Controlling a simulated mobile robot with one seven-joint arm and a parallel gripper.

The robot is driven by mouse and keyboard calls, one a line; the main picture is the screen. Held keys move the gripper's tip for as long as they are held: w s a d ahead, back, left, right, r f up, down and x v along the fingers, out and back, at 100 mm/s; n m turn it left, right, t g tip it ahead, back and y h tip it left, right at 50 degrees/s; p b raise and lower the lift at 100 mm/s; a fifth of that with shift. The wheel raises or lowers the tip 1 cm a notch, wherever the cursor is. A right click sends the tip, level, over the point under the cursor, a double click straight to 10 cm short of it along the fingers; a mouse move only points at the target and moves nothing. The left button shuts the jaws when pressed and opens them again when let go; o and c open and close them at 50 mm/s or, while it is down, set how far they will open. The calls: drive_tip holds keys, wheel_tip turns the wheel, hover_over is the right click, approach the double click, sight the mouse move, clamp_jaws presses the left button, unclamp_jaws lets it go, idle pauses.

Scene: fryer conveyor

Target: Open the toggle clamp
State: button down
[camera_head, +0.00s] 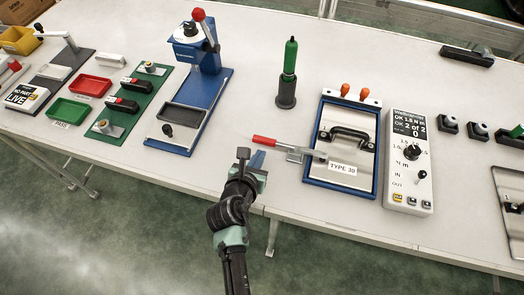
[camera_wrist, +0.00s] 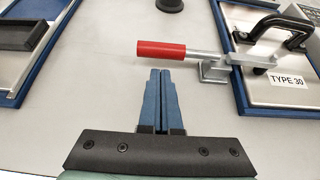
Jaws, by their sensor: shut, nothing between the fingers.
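The toggle clamp (camera_head: 292,149) sits at the left edge of the blue-framed TYPE 30 fixture (camera_head: 312,181). Its red handle (camera_head: 263,140) lies low and points left, and its metal arm reaches right over the fixture's silver plate. In the wrist view the red grip (camera_wrist: 162,49) lies across the picture, with the clamp's grey base (camera_wrist: 214,72) to its right. My gripper (camera_head: 257,158) is in front of the handle, near the table's front edge. Its blue fingers (camera_wrist: 160,72) are shut together and empty. Their tips point at the red grip with a small apparent gap.
The fixture plate carries a black handle (camera_head: 350,133). A white torque controller (camera_head: 408,170) stands right of it. A green-handled screwdriver (camera_head: 289,75) stands in a dark holder behind the clamp. A blue press (camera_head: 205,95) is on the left. The tabletop around the red grip is clear.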

sight(264, 141)
drive_tip(key=shift+x, duration=1.55)
drive_tip(key=shift+r, duration=0.1)
drive_tip(key=shift+r+p, duration=0.2)
drive_tip(key=shift+p, duration=0.3)
